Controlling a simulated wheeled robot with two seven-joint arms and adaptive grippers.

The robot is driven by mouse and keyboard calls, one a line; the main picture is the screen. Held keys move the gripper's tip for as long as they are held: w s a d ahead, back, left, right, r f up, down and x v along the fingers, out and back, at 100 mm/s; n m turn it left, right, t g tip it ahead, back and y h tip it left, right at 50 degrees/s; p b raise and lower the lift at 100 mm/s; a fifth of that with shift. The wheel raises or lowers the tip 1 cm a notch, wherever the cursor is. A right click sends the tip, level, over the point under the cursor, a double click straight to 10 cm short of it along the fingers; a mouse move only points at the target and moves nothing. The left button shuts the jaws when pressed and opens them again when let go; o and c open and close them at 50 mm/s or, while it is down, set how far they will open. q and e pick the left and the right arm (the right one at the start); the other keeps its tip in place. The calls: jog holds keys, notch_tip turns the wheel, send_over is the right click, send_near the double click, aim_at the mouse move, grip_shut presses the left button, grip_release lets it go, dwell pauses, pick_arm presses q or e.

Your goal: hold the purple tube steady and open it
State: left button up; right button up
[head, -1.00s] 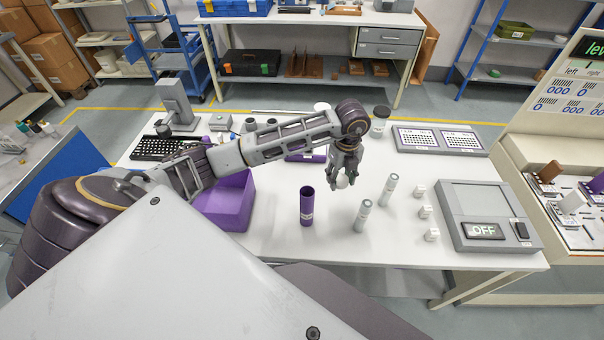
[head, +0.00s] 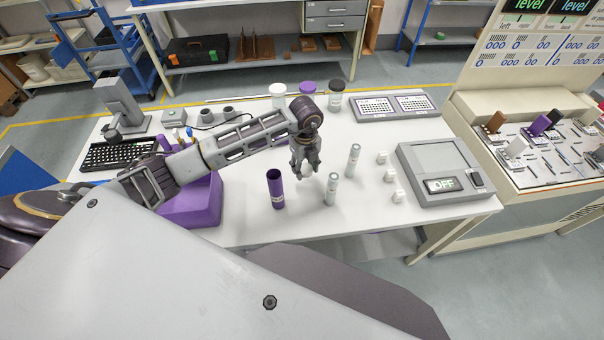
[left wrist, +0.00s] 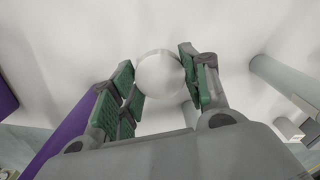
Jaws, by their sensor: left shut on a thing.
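The purple tube (head: 275,190) stands upright on the white table, left of my left gripper. Its top shows a dark hollow opening, with no cap visible on it. My left gripper (head: 304,172) points down above the table, right of the tube and apart from it. In the left wrist view its green-padded fingers (left wrist: 160,85) are shut on a round white piece (left wrist: 160,75), seen end-on; I cannot tell exactly what it is. A long purple strip (left wrist: 68,135) left of the fingers looks like the tube. My right gripper is not in view.
Two pale tubes (head: 331,189) (head: 352,161) stand right of the gripper, with small white cubes (head: 390,176) beyond. A grey device (head: 440,160) reads "OFF". A purple bin (head: 197,203) is at left. Lidded jars (head: 336,98) stand behind.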

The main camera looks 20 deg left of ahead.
aim_at(305, 181)
pick_arm(q)
jog(key=shift+f, duration=0.8)
jog(key=shift+f, duration=1.85)
jog(key=shift+f, duration=0.15)
jog(key=o, duration=1.1)
